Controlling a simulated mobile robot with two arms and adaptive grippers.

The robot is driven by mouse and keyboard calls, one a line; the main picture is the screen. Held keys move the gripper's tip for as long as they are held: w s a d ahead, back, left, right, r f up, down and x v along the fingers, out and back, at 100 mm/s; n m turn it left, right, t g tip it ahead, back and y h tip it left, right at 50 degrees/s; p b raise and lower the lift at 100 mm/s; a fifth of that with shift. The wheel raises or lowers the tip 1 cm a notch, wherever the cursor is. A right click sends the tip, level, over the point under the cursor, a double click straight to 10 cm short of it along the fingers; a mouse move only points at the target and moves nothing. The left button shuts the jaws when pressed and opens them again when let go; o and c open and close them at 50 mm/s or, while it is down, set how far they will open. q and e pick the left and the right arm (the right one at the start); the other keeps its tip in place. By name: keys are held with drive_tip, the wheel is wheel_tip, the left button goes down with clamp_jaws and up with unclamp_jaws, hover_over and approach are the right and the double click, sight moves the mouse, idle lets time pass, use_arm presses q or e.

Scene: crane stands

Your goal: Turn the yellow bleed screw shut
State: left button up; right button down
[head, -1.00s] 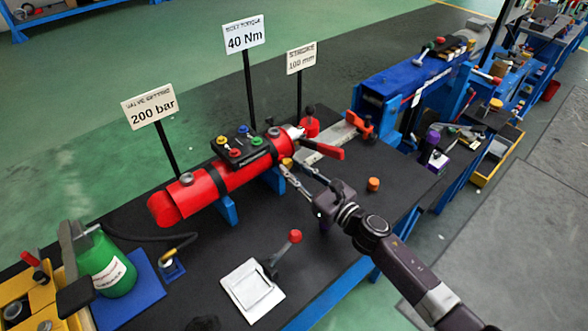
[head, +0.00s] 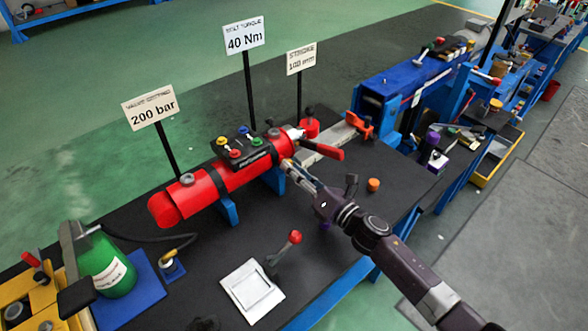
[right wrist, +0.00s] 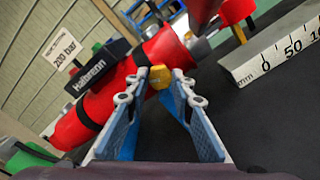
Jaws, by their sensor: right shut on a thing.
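The yellow bleed screw (right wrist: 159,77) sits on the side of the red cylinder (head: 200,185), near its right end. In the right wrist view it lies between the fingertips of my right gripper (right wrist: 160,82). My right gripper (head: 288,165) also shows in the head view, reaching to the cylinder's near side. It is shut on the screw, with a pad on each side of its head. In the head view the fingertips largely cover the screw. My left gripper is not seen.
A black block (head: 241,151) with coloured caps sits on the cylinder. A red-knobbed lever (head: 294,238), a white pad (head: 252,290) and an orange cap (head: 373,184) are on the dark bench. A ruler (right wrist: 275,58) lies right of the screw.

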drive_tip(key=m+p, duration=0.2)
drive_tip(key=m, duration=1)
drive_tip(key=shift+f+m, duration=0.1)
drive_tip(key=shift+m, duration=0.3)
idle(0.3)
drive_tip(key=c, duration=1.7)
unclamp_jaws()
drive_tip(key=shift+o, duration=0.2)
drive_tip(key=v, duration=1.2)
